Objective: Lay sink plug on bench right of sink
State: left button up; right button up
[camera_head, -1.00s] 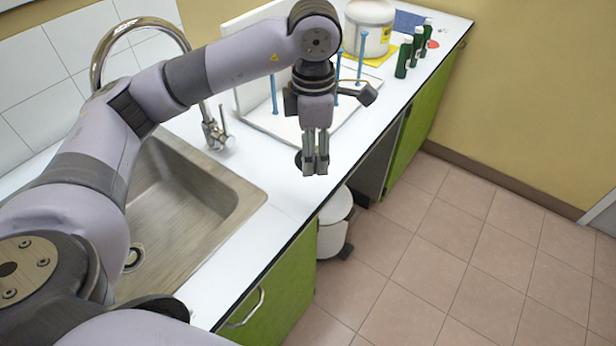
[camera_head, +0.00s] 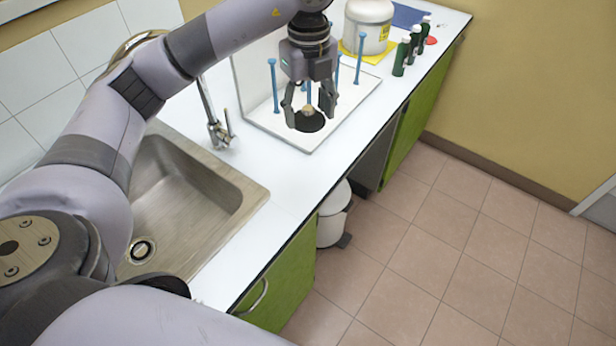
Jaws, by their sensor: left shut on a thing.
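The sink plug (camera_head: 311,123) is a black round disc with a small tan knob. My left gripper (camera_head: 309,110) points down with a finger on each side of the knob, shut on the plug. In the head view the plug appears over the front part of the white rack base (camera_head: 290,136); I cannot tell whether it touches it. The sink (camera_head: 225,180) is a steel basin at the left, with its drain (camera_head: 141,250) showing. The white bench (camera_head: 290,190) runs right of the sink. My right gripper is not in view.
The rack has several blue pegs (camera_head: 273,85). Behind it stand a white tub (camera_head: 367,25) on a yellow mat and green bottles (camera_head: 401,57) near the bench edge. A curved tap (camera_head: 215,125) rises behind the sink. Bench between sink and rack is clear.

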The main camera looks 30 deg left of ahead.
aim_at(308, 182)
pick_arm(q)
jog(key=shift+r+n, duration=0.15)
jog(key=shift+n, duration=0.25)
notch_tip(308, 182, down, 20)
jog(key=p, duration=0.4)
jog(key=shift+r, duration=0.2)
jog(key=shift+f, duration=0.2)
jog(key=shift+f, duration=0.2)
jog(key=o, duration=1.2)
jog(key=shift+c, duration=0.2)
jog(key=shift+r, duration=0.1)
